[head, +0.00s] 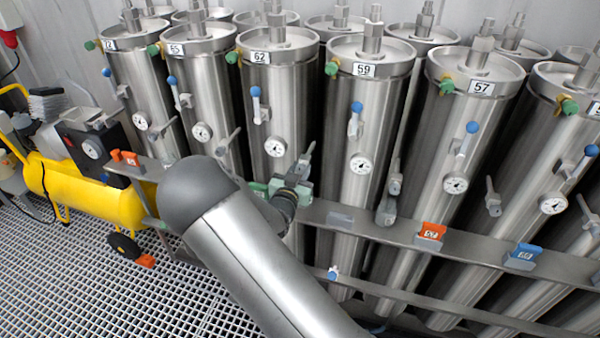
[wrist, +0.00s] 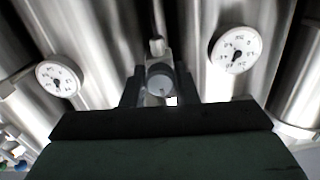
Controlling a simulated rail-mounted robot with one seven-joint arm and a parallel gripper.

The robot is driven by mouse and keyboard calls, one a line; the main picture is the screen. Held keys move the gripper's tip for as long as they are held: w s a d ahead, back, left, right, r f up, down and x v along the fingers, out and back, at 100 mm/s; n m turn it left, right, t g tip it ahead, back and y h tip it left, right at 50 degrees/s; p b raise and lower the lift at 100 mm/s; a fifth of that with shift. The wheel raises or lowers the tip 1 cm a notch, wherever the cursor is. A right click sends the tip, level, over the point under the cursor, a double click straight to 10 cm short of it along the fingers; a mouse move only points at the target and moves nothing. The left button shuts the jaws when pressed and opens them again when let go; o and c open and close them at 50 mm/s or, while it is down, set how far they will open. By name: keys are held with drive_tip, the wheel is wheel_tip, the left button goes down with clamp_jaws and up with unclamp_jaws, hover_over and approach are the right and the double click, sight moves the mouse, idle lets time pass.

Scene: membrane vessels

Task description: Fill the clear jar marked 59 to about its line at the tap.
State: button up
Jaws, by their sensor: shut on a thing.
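My gripper (head: 290,188) is in front of the vessels marked 62 (head: 275,100) and 59 (head: 358,125), below a tap lever (head: 306,158). The wrist view shows its two dark fingertips (wrist: 159,94) shut on a small pale thing between them. I cannot read any mark on that thing or tell its fill level. A metal tap (wrist: 157,46) stands just beyond, with a round grey face below it. A greyish rounded thing (head: 386,210) is under the tap of vessel 59; I cannot tell whether it is a jar.
A metal rail shelf (head: 375,229) runs along the vessels, with orange (head: 431,233) and blue (head: 523,256) tagged items and another orange one (head: 127,160). A yellow compressor (head: 85,190) stands at left. Grating floor (head: 120,295) is open at lower left.

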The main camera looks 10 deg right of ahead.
drive_tip(key=n+b, duration=0.1)
drive_tip(key=n, duration=0.7)
drive_tip(key=shift+n, duration=0.4)
idle(0.4)
drive_tip(key=o, duration=1)
drive_tip(key=b+v, duration=0.2)
drive_tip(key=v, duration=1.5)
drive_tip(key=shift+s+a, duration=0.15)
